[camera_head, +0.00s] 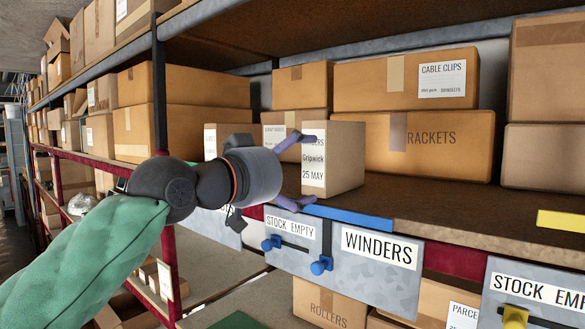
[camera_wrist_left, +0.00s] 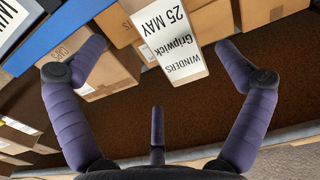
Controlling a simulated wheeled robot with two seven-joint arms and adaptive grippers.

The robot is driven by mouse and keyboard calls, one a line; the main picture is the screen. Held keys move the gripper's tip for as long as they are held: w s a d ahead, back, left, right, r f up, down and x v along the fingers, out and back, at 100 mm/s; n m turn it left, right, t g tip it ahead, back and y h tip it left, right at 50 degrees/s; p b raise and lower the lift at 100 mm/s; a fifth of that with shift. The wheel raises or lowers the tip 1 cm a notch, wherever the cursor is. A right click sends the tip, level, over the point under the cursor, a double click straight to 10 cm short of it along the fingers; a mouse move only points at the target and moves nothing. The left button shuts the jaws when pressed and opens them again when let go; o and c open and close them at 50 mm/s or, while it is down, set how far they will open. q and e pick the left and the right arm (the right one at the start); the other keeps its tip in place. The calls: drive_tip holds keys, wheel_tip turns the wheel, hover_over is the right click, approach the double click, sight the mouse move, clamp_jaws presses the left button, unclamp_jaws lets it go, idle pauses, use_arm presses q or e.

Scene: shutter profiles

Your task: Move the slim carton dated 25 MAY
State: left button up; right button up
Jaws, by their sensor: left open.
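The slim carton dated 25 MAY (camera_head: 345,158) stands upright near the front edge of the shelf. Its white label also reads Gripwick, and in the wrist view the carton (camera_wrist_left: 167,40) shows WINDERS as well. My left gripper (camera_head: 306,171) is at the carton's left, label side, with its purple fingers spread. In the wrist view the open gripper (camera_wrist_left: 160,75) has fingers left and right of the carton and one below. I see no firm contact. My right gripper is not in view.
The shelf board (camera_head: 450,212) is bare right of the carton. Behind stand the RACKETS carton (camera_head: 450,143) and CABLE CLIPS carton (camera_head: 400,85). A WINDERS plate (camera_head: 378,275) with blue sliders and a blue strip (camera_head: 340,216) hang along the front edge. The upper shelf (camera_head: 400,45) is overhead.

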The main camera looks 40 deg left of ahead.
sight(319, 165)
use_arm(q)
drive_tip(key=w+p, duration=0.1)
drive_tip(key=w, duration=0.2)
drive_tip(key=w+p, duration=0.1)
drive_tip(key=w, duration=0.2)
drive_tip(key=w+p, duration=0.1)
drive_tip(key=w, duration=0.2)
drive_tip(key=shift+w+d, duration=0.35)
drive_tip(key=shift+w, duration=0.05)
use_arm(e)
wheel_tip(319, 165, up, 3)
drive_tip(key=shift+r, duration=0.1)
use_arm(q)
drive_tip(key=c, duration=1.4)
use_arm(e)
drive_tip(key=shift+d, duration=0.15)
